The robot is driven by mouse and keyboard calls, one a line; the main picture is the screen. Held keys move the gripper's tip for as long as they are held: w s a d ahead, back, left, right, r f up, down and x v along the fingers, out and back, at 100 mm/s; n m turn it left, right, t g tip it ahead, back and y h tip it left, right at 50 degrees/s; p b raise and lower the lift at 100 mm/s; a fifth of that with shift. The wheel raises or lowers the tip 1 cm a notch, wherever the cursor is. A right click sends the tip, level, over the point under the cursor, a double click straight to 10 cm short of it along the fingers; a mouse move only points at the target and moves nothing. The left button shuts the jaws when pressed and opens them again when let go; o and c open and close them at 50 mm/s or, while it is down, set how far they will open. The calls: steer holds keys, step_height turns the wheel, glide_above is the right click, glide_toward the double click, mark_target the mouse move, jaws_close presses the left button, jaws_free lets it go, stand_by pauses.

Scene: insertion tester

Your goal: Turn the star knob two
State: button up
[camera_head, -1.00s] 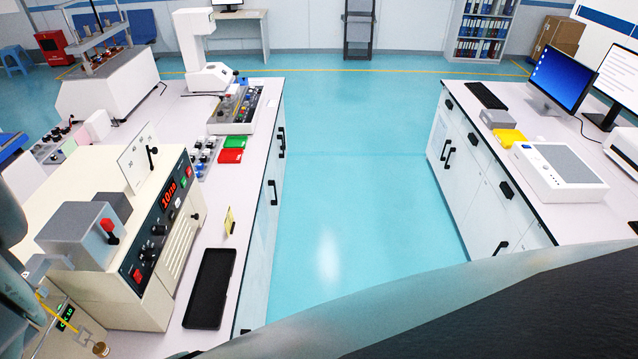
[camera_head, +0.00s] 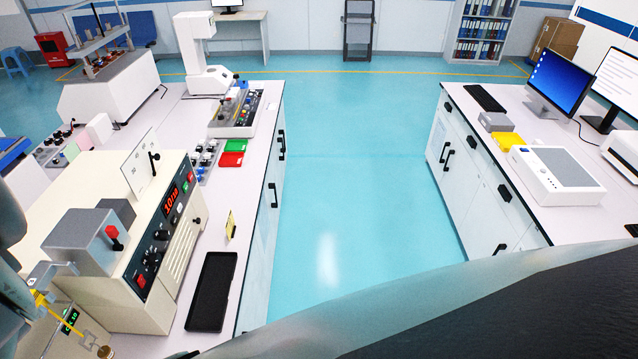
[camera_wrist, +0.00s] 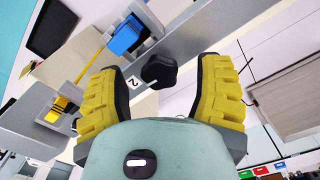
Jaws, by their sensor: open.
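The black star knob (camera_wrist: 160,71) shows in the wrist view on a grey part of the tester, next to a small white label with a 2 (camera_wrist: 133,82). My gripper (camera_wrist: 161,68) has two yellow ribbed fingers spread wide, one left and one right of the knob. The knob appears between the fingertips, with clear gaps on both sides; the depth between them is hard to judge. In the head view, the cream tester (camera_head: 165,245) stands on the left bench. My gripper and the knob cannot be made out there.
A blue block (camera_wrist: 125,36) and a yellow-and-black part (camera_wrist: 61,107) lie left of the knob in the wrist view. A grey box (camera_head: 85,240) sits on the tester's near end. A black tray (camera_head: 212,290) lies beside the tester. The floor between the benches is clear.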

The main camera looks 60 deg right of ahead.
steer(key=shift+c, duration=0.3)
jaws_close()
stand_by(0.3)
